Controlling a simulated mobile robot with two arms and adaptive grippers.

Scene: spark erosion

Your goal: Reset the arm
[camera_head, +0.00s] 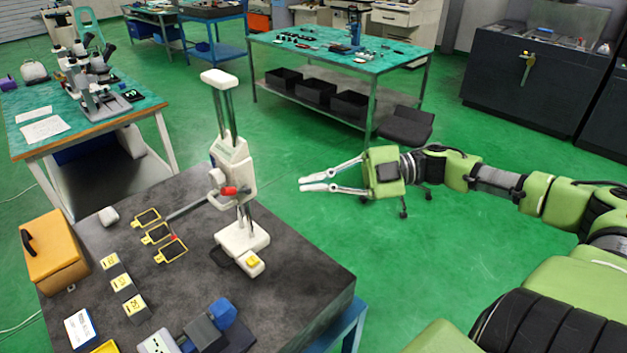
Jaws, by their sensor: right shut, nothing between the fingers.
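My right arm (495,182) is green and black and reaches in from the right edge. My right gripper (303,184) points left over the green floor, to the right of the white stand. Its two slim fingers lie close together and hold nothing. It is apart from the table and everything on it. My left gripper does not show in the head view.
A dark-topped table (310,285) bears a white stand (233,165), yellow frames (172,250), small yellow-topped blocks (122,283) and an orange case (52,250). A stool (405,127) stands behind my right gripper.

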